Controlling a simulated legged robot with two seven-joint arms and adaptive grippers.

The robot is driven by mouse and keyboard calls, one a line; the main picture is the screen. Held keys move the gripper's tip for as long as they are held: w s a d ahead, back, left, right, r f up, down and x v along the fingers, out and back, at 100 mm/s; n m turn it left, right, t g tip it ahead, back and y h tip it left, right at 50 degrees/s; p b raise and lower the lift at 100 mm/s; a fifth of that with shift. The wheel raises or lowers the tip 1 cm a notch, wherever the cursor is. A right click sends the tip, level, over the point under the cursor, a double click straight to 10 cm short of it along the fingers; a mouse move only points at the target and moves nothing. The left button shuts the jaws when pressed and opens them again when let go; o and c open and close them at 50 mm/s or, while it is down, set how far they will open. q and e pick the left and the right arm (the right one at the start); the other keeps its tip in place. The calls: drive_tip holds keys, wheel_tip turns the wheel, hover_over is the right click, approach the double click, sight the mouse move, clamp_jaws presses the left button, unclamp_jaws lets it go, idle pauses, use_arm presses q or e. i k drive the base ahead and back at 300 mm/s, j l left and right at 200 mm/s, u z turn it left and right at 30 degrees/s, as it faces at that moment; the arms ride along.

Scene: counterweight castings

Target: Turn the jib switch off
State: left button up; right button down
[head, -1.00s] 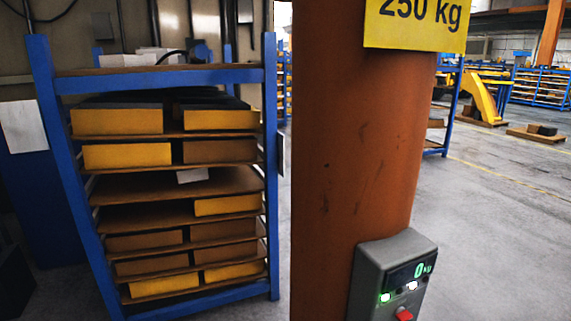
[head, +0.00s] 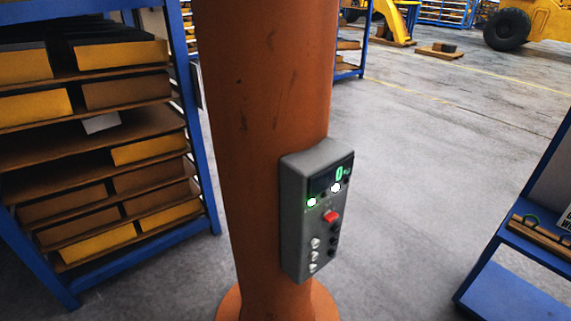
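A grey control box (head: 316,212) is fixed to the right side of an orange column (head: 262,130) in the middle of the head view. It has a small display reading 0 in green, with two lit lamps below it, one green and one white. A red switch (head: 331,216) sits under the lamps. Black buttons and pale knobs line the lower part of the box. I cannot read any on or off marking by the red switch. Neither of my grippers is in view.
A blue shelf rack (head: 200,165) with yellow and brown bins stands close on the left. A blue rack or bench (head: 505,295) stands at the lower right. The grey floor (head: 425,170) between is clear. A yellow machine and more racks are far back.

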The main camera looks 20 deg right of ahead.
sight(328, 216)
drive_tip(key=l+u, duration=0.1)
drive_tip(key=l, duration=0.35)
drive_tip(key=k+l+u, duration=0.1)
drive_tip(key=l, duration=0.35)
drive_tip(key=l+u, duration=0.1)
drive_tip(key=l, duration=0.4)
drive_tip(key=k+l+u, duration=0.1)
drive_tip(key=l, duration=0.3)
drive_tip(key=k+l+u, duration=0.1)
drive_tip(key=l, duration=0.35)
